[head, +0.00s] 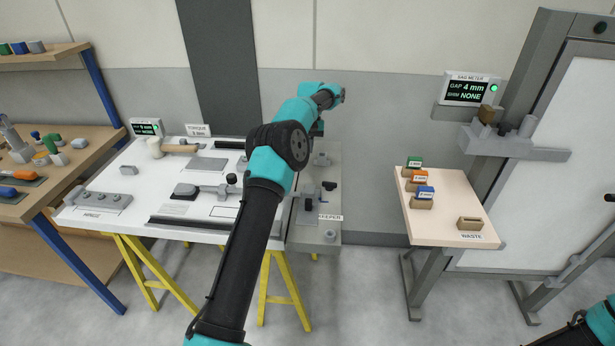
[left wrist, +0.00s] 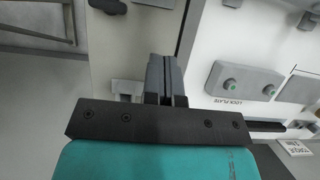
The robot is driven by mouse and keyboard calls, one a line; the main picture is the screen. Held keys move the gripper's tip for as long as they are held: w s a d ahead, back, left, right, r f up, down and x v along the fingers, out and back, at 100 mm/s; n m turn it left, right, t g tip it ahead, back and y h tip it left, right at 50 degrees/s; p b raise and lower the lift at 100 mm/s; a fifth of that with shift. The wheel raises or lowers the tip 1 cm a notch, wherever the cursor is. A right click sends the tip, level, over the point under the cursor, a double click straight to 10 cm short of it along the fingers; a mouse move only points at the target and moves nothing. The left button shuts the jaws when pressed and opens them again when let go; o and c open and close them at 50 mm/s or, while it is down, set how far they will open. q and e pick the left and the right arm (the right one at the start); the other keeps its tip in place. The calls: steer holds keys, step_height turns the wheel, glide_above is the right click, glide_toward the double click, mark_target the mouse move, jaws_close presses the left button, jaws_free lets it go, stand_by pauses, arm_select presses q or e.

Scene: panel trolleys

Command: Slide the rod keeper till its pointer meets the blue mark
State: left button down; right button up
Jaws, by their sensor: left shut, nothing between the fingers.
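The label KEEPER (head: 330,217) sits at the front right of the grey side panel (head: 325,165) beside the white table. Dark-knobbed fittings (head: 308,204) stand near that label; I cannot tell surely which one is the rod keeper. Its pointer and the blue mark cannot be made out. My left arm reaches over the panel and hides part of it. In the left wrist view, my left gripper (left wrist: 166,78) is shut and empty, above the border of the grey panel and the white surface. Only a piece of my right arm shows at the bottom right of the head view; its gripper is out of frame.
The white table (head: 130,180) holds a grey handle plate (head: 103,200), a mallet (head: 180,148) and dark bars. A lock plate (left wrist: 243,82) lies right of my left fingers. A small wooden stand (head: 445,215) with coloured blocks is at right. A floor gap separates it from the panel.

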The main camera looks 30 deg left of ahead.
arm_select(q)
steer(key=x, duration=0.7)
steer(key=shift+s+f, duration=0.15)
steer(key=shift+f, duration=0.1)
steer(key=shift+s+d+f, duration=0.15)
steer(key=shift+s+f, duration=0.05)
steer(key=shift+s, duration=0.05)
steer(key=shift+s+d, duration=0.4)
steer(key=shift+s, duration=0.4)
steer(key=shift+s+d, duration=0.4)
steer(key=shift+s, duration=0.4)
steer(key=shift+s+d, duration=0.3)
steer(key=shift+s, duration=0.3)
steer(key=shift+w+a, duration=0.3)
steer(key=shift+w, duration=0.15)
steer(key=shift+w+a, duration=0.3)
steer(key=shift+w, duration=0.3)
steer(key=shift+w+a, duration=0.3)
steer(key=shift+w, duration=0.35)
steer(key=v, duration=1)
